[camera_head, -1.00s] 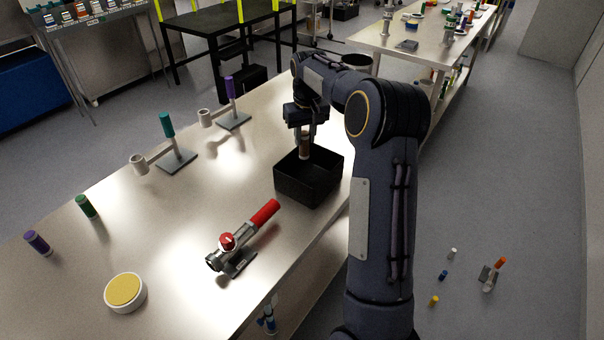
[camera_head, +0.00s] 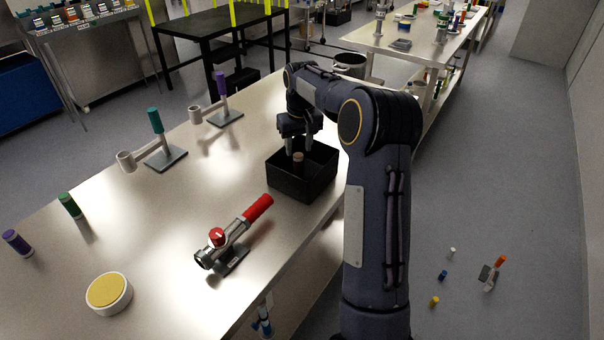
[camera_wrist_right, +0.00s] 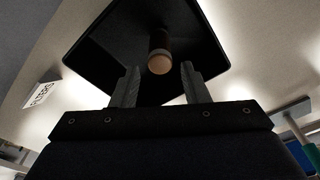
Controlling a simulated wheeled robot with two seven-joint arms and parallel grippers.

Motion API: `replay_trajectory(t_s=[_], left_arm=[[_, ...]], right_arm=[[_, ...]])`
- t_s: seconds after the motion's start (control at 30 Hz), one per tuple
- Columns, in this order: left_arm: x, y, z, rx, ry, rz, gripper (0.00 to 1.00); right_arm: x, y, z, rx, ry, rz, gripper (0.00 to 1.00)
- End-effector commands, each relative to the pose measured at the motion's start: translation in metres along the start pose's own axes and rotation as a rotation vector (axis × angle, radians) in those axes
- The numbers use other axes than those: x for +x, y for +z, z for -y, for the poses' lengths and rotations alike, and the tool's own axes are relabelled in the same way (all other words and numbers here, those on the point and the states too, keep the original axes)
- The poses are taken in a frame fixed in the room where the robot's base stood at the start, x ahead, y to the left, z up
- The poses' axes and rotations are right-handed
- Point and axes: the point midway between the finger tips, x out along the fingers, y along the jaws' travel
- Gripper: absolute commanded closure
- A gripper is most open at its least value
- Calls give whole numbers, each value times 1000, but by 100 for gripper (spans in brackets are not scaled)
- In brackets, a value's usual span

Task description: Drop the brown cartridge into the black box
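The brown cartridge (camera_head: 298,163) is inside the black box (camera_head: 308,187), below the fingers of my right gripper (camera_head: 299,148). In the right wrist view, the cartridge (camera_wrist_right: 159,48) shows its pale round end, and the dark inside of the box (camera_wrist_right: 105,45) lies behind it. My right gripper (camera_wrist_right: 160,72) is open, its two fingers spread apart with a gap on each side of the cartridge. I cannot tell whether the cartridge touches the box floor. My left gripper is not in view.
A red-handled metal valve (camera_head: 235,235) lies on the metal table in front of the box. Two stands with teal (camera_head: 155,120) and purple (camera_head: 221,84) tops stand to the left. A yellow-topped round pad (camera_head: 109,291) sits near the front. The table's right edge runs close to the box.

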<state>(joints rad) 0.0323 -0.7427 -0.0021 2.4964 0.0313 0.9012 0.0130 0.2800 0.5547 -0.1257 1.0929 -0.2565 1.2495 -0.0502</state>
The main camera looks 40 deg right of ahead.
Motion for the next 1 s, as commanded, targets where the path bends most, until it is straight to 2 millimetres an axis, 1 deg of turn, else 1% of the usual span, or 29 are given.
replay_trajectory(t_s=[0.03,0.07,0.37,0.47,0.7,0.8,0.9,1.0], left_arm=[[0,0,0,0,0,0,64],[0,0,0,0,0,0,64],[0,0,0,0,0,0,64],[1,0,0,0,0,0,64],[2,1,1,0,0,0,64],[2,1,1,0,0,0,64],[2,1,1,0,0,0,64],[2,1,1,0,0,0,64]], right_arm=[[0,0,0,0,0,0,52],[0,0,0,0,0,0,49],[-2,0,0,0,0,-1,49],[-12,-1,0,0,0,-3,49],[-54,-1,0,0,0,-5,49],[-67,-1,0,0,0,-2,49],[-75,0,0,0,0,-1,49],[-78,0,0,0,0,0,49]])
